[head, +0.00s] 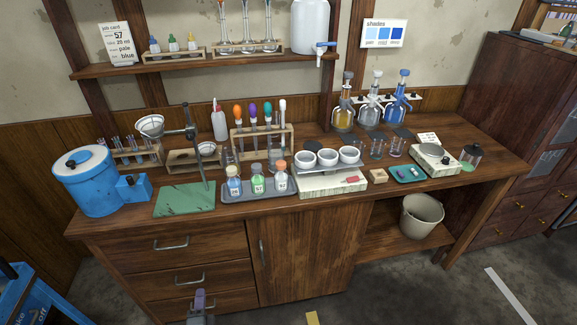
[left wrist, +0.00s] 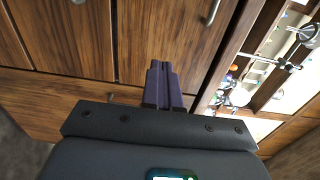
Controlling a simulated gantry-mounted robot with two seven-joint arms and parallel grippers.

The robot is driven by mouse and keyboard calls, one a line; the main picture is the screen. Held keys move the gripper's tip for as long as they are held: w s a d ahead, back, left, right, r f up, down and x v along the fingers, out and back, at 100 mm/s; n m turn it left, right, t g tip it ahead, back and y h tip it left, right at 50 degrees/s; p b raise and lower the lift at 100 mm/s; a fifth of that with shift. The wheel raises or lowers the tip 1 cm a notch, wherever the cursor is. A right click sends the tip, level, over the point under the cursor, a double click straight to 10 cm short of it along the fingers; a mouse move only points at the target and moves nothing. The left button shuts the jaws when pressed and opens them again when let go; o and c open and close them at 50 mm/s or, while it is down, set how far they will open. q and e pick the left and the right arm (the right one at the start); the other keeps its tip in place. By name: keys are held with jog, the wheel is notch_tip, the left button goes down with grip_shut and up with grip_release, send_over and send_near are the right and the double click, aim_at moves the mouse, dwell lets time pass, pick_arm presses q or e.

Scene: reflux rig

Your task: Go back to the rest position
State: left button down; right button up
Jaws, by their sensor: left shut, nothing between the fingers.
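My left gripper (head: 199,302) shows at the bottom of the head view, low in front of the drawers and well below the bench top. In the left wrist view its two purple fingers (left wrist: 162,76) are together with nothing between them, facing the wooden drawer fronts. My right gripper is in neither view.
The wooden bench (head: 330,205) carries a blue tank (head: 84,185), a green mat (head: 184,200), a tray of bottles (head: 258,195), a white heater with cups (head: 331,184) and several glass flasks. A bucket (head: 421,215) stands on the low shelf. The floor in front is mostly clear.

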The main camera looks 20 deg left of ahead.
pick_arm(q)
jog(key=s+d+r+n+g+h+p, duration=0.1)
jog(key=s+d+r+n+g+h, duration=0.15)
jog(key=s+d+r+h, duration=0.35)
jog(key=s+d+r+n+g+h+p, duration=0.1)
jog(key=s+d+r+n+g+p, duration=0.2)
jog(key=d, duration=0.5)
jog(key=s+d+r+n+g+h+b, duration=0.1)
jog(key=s+d+r+n+g, duration=0.15)
jog(key=s, duration=0.35)
jog(key=s+d+r+n+g, duration=0.1)
jog(key=s+r+n+g, duration=0.1)
jog(key=s+n+g, duration=0.3)
notch_tip(320, 180, up, 38)
jog(key=m+t+p, duration=0.1)
jog(key=m+p, duration=0.1)
jog(key=p, duration=3.5)
jog(key=shift+s+p, duration=0.15)
jog(key=shift+p, duration=0.25)
jog(key=shift+f, duration=0.1)
